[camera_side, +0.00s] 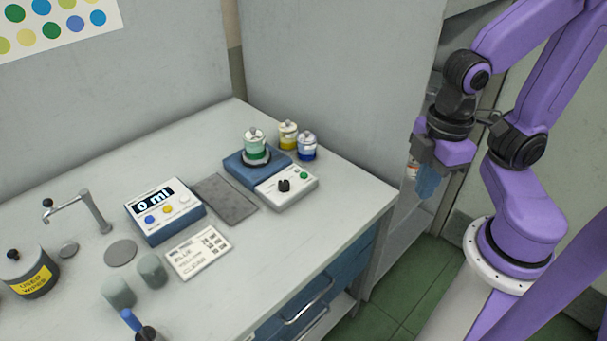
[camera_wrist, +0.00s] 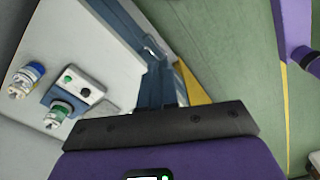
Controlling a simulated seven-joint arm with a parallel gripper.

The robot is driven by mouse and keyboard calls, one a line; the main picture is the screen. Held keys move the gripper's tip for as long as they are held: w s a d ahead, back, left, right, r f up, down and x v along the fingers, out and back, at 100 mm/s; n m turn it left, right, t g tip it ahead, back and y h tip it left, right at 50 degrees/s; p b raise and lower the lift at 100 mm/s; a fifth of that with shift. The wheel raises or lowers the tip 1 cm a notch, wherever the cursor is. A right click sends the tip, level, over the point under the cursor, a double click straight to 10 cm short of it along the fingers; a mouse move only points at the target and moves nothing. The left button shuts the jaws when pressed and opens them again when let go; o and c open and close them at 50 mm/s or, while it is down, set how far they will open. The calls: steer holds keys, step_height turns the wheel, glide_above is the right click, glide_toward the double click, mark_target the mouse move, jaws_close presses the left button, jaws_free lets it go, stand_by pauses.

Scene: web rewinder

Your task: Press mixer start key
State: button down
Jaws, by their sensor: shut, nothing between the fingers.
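The mixer (camera_side: 250,164) is a blue base with a white control panel (camera_side: 277,196) at its front, on the bench. The panel carries a black knob (camera_side: 284,186) and a round green key (camera_side: 303,175). A jar with a green band (camera_side: 255,147) stands on the mixer's plate. The wrist view also shows the panel (camera_wrist: 94,97), the green key (camera_wrist: 68,79) and the jar (camera_wrist: 57,114) at the left. My gripper (camera_side: 427,188) is shut and empty, to the right of the bench edge, well apart from the mixer.
A yellow jar (camera_side: 288,135) and a blue jar (camera_side: 307,146) stand behind the mixer. Left of it are a grey mat (camera_side: 226,199), a blue dispenser reading "0 ml" (camera_side: 165,213) and a printed card (camera_side: 200,250). The bench top's right front is clear.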

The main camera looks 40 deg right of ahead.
steer(key=w+a+f+t+y, duration=0.1)
steer(key=w+a+f, duration=0.2)
steer(key=w, duration=0.5)
steer(key=m+t, duration=0.1)
steer(key=t, duration=0.7)
glide_above(306, 176)
step_height(306, 176, down, 7)
steer(key=shift+y, duration=0.3)
steer(key=shift+f, duration=0.1)
steer(key=shift+f, duration=4.25)
steer(key=shift+f, duration=0.1)
steer(key=shift+f, duration=0.35)
